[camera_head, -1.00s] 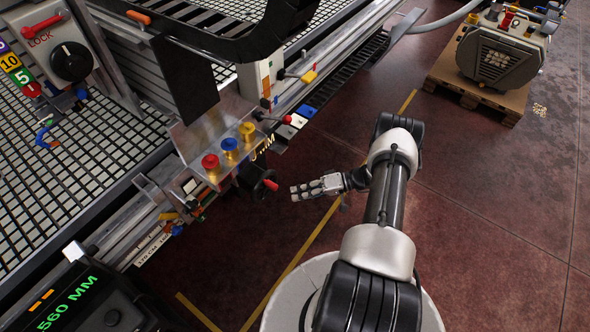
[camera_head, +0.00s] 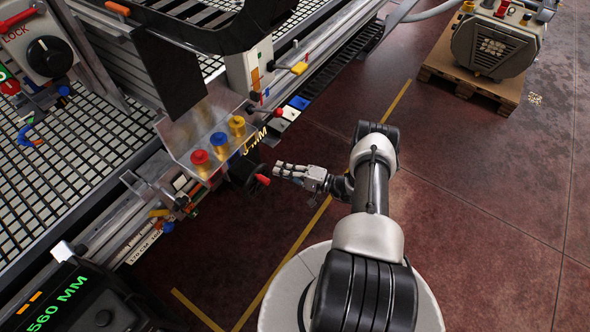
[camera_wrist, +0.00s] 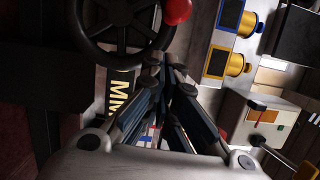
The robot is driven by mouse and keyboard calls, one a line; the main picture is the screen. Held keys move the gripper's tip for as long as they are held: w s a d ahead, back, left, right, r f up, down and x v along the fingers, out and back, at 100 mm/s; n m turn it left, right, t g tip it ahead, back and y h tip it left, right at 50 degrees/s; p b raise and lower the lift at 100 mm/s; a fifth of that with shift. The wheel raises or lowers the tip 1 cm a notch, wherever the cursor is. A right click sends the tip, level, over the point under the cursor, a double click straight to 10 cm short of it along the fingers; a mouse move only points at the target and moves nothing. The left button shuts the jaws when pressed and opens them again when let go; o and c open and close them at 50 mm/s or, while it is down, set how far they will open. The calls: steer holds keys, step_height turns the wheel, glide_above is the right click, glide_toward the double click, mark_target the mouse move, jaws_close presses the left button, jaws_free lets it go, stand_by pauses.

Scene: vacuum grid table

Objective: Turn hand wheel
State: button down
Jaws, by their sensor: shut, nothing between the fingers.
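The hand wheel (camera_head: 243,172) is black with a red handle (camera_head: 263,180) and sits on the front side of the table, below the coloured knobs. In the wrist view the wheel (camera_wrist: 122,14) shows its spokes and rim at the top, with the red handle (camera_wrist: 178,10) at its right. My gripper (camera_head: 277,170) is just right of the wheel, close to the red handle. In the wrist view my gripper (camera_wrist: 165,64) is shut and empty, its fingertips by the rim's lower right. Whether they touch the rim, I cannot tell.
Red (camera_head: 200,157), blue (camera_head: 219,139) and yellow (camera_head: 237,122) knobs stand on a metal bracket above the wheel. A display (camera_head: 62,303) reading 560 MM is at lower left. A pump (camera_head: 493,45) on a pallet stands at upper right. The floor (camera_head: 470,200) to the right is clear.

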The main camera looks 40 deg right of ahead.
steer(key=shift+s+a+r, duration=0.1)
steer(key=shift+s+a, duration=0.15)
steer(key=shift+a, duration=0.3)
steer(key=shift+s+a+r, duration=0.1)
steer(key=shift+s+a, duration=0.15)
steer(key=shift+a, duration=0.3)
steer(key=shift+s+a+r, duration=0.1)
steer(key=shift+s+a, duration=0.05)
steer(key=shift+a, duration=0.3)
steer(key=shift+s+a+r, duration=0.1)
steer(key=shift+s+a, duration=0.05)
steer(key=shift+a, duration=0.3)
steer(key=shift+d, duration=0.1)
